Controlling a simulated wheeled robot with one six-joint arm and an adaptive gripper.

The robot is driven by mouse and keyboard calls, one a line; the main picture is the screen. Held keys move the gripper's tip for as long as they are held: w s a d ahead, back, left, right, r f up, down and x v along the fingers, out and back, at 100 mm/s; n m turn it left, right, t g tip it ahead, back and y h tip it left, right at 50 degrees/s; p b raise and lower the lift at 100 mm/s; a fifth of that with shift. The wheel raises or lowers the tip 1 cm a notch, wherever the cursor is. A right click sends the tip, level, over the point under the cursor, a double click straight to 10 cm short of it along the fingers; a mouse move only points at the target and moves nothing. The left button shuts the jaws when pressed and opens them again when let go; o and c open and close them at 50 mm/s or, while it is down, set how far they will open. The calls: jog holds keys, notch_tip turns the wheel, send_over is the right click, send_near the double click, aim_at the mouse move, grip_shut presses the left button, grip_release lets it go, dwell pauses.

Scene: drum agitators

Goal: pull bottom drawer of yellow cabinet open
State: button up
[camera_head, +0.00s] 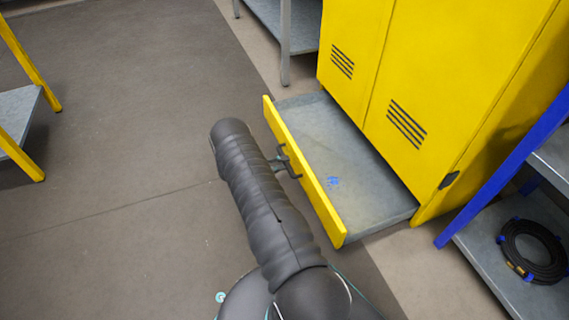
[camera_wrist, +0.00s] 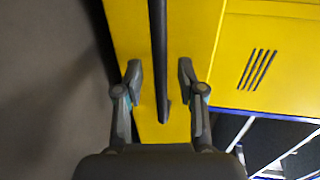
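The yellow cabinet (camera_head: 455,75) stands at the upper right in the head view. Its bottom drawer (camera_head: 305,172) is pulled well out, with a yellow front and a grey inside. The drawer's black handle (camera_head: 293,163) is on the outer face of the front. It also shows in the wrist view as a dark bar (camera_wrist: 158,45) against the yellow drawer front (camera_wrist: 190,35). My gripper (camera_wrist: 159,72) has one finger on each side of the bar, with gaps visible between the fingers and it. In the head view, my arm hides most of the gripper.
A small blue object (camera_head: 333,181) lies in the drawer. A blue-framed shelf (camera_head: 500,165) with a coiled black hose (camera_head: 535,250) stands at the right. A grey shelf (camera_head: 285,25) is beside the cabinet. Open floor (camera_head: 110,120) lies left of my arm.

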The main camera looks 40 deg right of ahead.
jog(key=v, duration=1.1)
